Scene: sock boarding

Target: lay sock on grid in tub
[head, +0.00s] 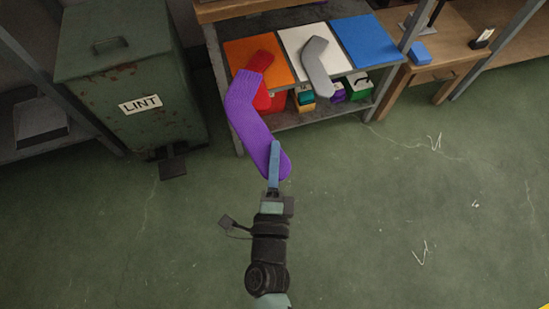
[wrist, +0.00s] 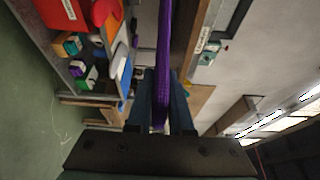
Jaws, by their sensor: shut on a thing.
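My gripper (head: 275,150) is shut on a purple sock (head: 250,110) by its lower end. The sock is raised in front of the bench and stretches up and left toward the orange panel. In the wrist view the purple sock (wrist: 164,60) shows edge-on between my two blue fingers (wrist: 163,95). A red sock (head: 262,60) lies on the orange panel (head: 238,50), partly hidden behind the purple one. A grey sock (head: 318,68) lies on the white panel (head: 295,42). I cannot make out a grid or a tub in either view.
A blue panel (head: 365,40) lies bare at the bench's right. Several small coloured blocks and a red box (head: 264,103) sit on the shelf below. A green LINT bin (head: 140,80) stands left. A wooden desk (head: 455,50) stands right. The green floor (head: 400,200) is clear.

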